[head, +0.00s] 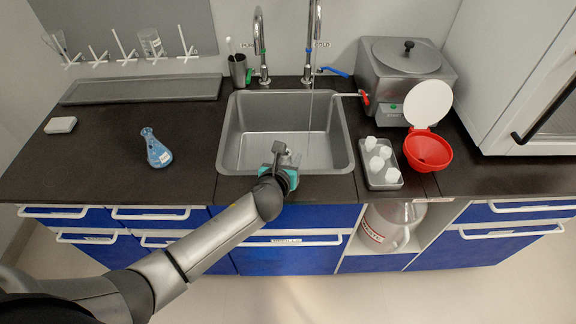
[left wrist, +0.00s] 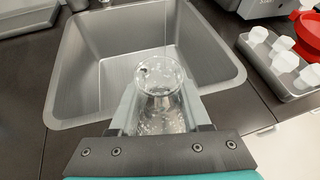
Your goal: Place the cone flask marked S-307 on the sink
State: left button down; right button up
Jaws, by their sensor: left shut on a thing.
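My left gripper (head: 284,152) is over the front part of the sink (head: 232,140). In the left wrist view it (left wrist: 160,112) is shut on a clear glass vessel (left wrist: 160,82) with pale specks. The vessel is over the sink basin; whether it touches the bottom I cannot tell. No marking on it is readable. A cone flask with blue contents (head: 157,150) and a white label stands on the counter left of the sink. Its label is too small to read. My right gripper is not in view.
Two taps (head: 261,45) stand behind the sink, and a thin vertical line drops from the right one. Right of the sink are a grey tray (head: 383,184) of white bottles, a red funnel (head: 428,151) and a metal bath (head: 405,75). The counter around the blue flask is clear.

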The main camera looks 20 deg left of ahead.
pick_arm(q)
jog(key=shift+f, duration=0.85)
jog(key=shift+f, duration=0.15)
jog(key=shift+c, duration=1.8)
grip_release()
jog(key=shift+s+r, duration=0.15)
jog(key=shift+r, duration=0.1)
jog(key=p+v, duration=0.2)
jog(key=v, duration=0.9)
jog(key=shift+s+r+p, duration=0.2)
jog(key=shift+s+p, duration=0.1)
jog(key=shift+p, duration=0.1)
